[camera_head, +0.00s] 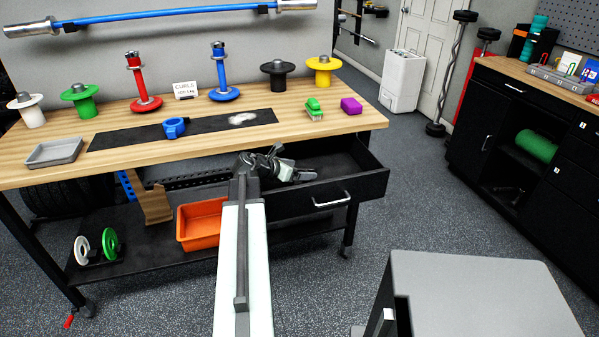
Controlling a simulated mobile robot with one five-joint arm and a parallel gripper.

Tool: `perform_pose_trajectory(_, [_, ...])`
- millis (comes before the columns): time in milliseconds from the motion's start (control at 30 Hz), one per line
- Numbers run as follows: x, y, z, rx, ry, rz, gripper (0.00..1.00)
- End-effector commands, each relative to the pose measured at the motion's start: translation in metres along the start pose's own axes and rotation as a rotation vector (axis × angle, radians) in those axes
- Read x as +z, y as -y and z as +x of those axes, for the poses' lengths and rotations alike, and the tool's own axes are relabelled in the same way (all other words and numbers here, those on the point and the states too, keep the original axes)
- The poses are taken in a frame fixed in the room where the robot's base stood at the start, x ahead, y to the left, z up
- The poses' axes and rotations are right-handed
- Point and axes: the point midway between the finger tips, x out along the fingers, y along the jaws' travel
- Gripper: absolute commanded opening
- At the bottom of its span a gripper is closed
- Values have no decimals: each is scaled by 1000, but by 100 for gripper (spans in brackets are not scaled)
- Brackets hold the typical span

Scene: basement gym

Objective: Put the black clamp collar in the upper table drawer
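The upper table drawer (362,190) is pulled open under the right part of the workbench, and its dark inside shows. My gripper (308,174) is at the left part of the open drawer, just below the table's front edge. It is small and dark against the drawer, so I cannot tell whether its fingers are open or shut or hold anything. I cannot make out a black clamp collar for certain; dark shapes around my wrist blend together. A blue clamp collar (176,128) lies on the black mat (122,138) on the tabletop.
An orange bin (200,222) is on the lower shelf. A grey-topped unit (480,290) stands at front right.

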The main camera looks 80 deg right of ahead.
Motion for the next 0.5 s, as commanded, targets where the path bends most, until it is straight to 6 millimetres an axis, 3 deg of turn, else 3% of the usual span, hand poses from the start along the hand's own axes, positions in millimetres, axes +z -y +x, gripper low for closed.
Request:
perform_pose_trajectory(200, [2,0,-1,0,0,0,89])
perform_pose_trajectory(333, [17,0,-10,1,0,0,89])
perform_pose_trajectory(500, [16,1,-56,4,-1,-3,89])
